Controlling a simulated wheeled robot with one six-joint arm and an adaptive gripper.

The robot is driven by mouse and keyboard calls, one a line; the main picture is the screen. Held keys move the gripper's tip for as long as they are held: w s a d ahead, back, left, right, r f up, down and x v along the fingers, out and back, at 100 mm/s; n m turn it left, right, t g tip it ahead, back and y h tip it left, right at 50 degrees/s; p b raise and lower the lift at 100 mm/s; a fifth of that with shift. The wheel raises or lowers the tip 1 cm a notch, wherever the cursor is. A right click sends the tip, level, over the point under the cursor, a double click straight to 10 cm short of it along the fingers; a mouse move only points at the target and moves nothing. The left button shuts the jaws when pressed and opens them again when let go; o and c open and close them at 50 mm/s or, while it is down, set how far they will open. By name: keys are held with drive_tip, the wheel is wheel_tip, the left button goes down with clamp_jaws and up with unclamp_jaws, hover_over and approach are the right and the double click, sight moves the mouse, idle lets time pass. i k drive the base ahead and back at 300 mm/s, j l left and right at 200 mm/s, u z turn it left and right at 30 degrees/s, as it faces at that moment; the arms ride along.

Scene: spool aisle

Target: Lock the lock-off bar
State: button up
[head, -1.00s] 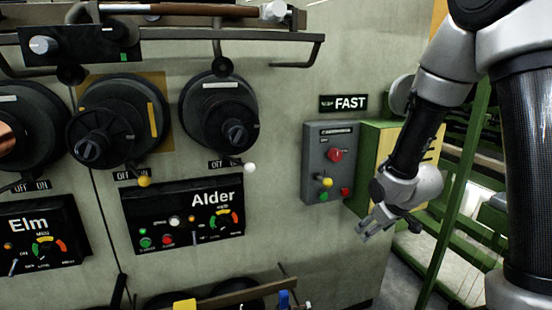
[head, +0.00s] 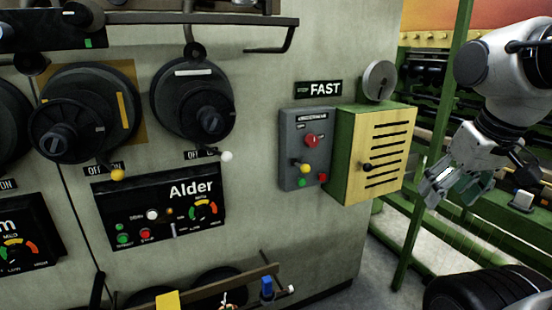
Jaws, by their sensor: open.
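My gripper (head: 434,190) is open and empty, at the right of the head view, in front of the green rails and right of the yellow slatted box. No part in view is labelled as the lock-off bar, and I cannot tell which one it is. A brown bar (head: 240,283) runs along the bottom of the panel, with a yellow piece (head: 168,300) and a blue piece (head: 267,288) at it. A dark rail (head: 215,20) crosses the top of the panel. My gripper is well apart from both bars.
The Alder panel (head: 160,209) sits below black spools (head: 193,100) with small levers. A grey control box (head: 305,150) with a red knob is under the FAST sign (head: 318,88). The yellow slatted box (head: 375,150) projects beside it. A green post (head: 432,150) stands near my gripper.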

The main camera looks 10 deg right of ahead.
sight(305, 168)
drive_tip(key=j+z, duration=0.15)
drive_tip(key=j, duration=0.25)
drive_tip(key=k+j+z, duration=0.15)
drive_tip(key=j, duration=0.25)
drive_tip(key=j+z, duration=0.15)
drive_tip(key=j, duration=0.25)
drive_tip(key=k+j+z, duration=0.15)
drive_tip(key=j, duration=0.25)
drive_tip(key=k+j+z, duration=0.15)
drive_tip(key=j, duration=0.2)
drive_tip(key=j+z, duration=0.15)
drive_tip(key=j, duration=0.2)
drive_tip(key=k, duration=0.05)
